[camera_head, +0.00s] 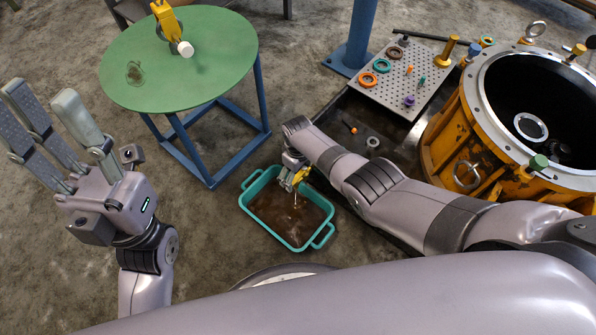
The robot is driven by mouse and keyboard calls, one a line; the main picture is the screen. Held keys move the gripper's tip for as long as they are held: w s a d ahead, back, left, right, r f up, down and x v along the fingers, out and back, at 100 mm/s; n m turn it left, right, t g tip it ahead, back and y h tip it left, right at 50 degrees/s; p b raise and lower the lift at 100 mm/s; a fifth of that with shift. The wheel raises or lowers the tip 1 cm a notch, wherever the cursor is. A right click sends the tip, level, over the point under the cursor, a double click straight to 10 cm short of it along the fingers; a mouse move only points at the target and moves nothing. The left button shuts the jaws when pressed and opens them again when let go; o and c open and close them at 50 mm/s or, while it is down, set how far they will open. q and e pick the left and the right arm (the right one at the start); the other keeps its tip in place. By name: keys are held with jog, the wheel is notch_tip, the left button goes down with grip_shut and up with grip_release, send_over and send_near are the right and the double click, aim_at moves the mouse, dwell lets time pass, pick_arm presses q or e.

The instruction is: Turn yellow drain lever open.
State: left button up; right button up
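A small yellow part (300,178), which looks like the drain lever, shows over the teal pan at the end of my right arm. Its angle is hard to read at this size. My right gripper (291,172) points down right beside it, touching or nearly so. My wrist covers most of the fingers, so their grip is hidden. A thin pale streak shows just below the yellow part. The teal pan (248,209) holds brown liquid. My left gripper (58,125) is raised at the left, fingers spread wide and empty.
A green round table (215,65) on blue legs stands at the upper left with a yellow white-tipped tool (166,22). A perforated plate (432,62) holds rings and small parts. A large yellow housing (448,125) stands at the right. Concrete floor is clear around the pan's left.

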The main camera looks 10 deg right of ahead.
aim_at(298, 175)
jog(key=shift+w+d+r, duration=0.1)
dwell(0.6)
jog(key=shift+r, duration=0.1)
jog(key=shift+r, duration=3.9)
